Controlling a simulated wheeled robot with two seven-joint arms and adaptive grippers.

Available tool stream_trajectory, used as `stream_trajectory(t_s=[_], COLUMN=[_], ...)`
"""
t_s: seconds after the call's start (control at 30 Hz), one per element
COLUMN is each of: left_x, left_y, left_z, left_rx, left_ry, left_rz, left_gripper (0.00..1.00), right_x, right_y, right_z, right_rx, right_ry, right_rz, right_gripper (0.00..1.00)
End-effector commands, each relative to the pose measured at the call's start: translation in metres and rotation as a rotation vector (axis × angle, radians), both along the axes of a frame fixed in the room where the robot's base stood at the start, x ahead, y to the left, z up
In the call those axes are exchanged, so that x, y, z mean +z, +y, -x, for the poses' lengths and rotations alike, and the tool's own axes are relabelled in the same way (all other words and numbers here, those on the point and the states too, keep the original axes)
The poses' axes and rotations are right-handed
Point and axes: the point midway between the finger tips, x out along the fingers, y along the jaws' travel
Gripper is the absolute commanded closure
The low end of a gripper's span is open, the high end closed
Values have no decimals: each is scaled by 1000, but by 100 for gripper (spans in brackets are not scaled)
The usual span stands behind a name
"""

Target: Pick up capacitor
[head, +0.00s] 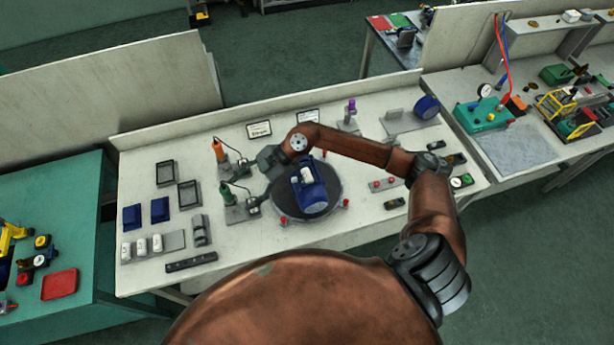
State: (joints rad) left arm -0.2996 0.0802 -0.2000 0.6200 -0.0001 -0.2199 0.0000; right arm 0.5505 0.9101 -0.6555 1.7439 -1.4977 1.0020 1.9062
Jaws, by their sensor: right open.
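Several small white cylinders, which look like the capacitors (141,246), stand in a row at the left front of the grey-white bench. A blue motor or pump body (312,198) sits on a dark round turntable (290,207) at the bench's middle, with a white part (307,174) on its top. My right gripper (270,161) is at the end of the copper arm, above the bench just left of the turntable's back edge. It is open, and no object shows in it. It is well to the right of the white cylinders. My left gripper is not in view.
Two tool stands with orange (218,150) and green (227,193) handles stand left of the turntable. Dark frames (165,173) and blue covers (159,209) lie farther left. A dark bar (191,262) lies at the front edge.

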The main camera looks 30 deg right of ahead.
Motion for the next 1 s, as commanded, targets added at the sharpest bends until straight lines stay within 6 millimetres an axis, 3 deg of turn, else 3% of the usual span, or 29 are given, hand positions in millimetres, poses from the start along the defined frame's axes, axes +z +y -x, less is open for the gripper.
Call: stream_trajectory(t_s=[0.03, 0.1, 0.2, 0.33, 0.5, 1.0], left_x=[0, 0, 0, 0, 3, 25], left_y=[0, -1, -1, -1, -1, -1], left_z=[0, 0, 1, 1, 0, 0], left_rx=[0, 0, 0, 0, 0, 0], left_ry=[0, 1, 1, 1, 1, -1], left_rz=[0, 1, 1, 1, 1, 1], left_gripper=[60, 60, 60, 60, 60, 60], right_x=[-16, -33, -39, -34, -39, -100], right_y=[-39, -92, -160, -217, -238, -234], right_z=[-9, -15, -22, -25, -23, -17], right_rx=[-28, -92, -206, -324, -375, -371], right_ry=[54, 136, 224, 292, 322, 322], right_rz=[154, 344, 558, 722, 783, 779], right_gripper=[36, 36, 36, 36, 36, 36])
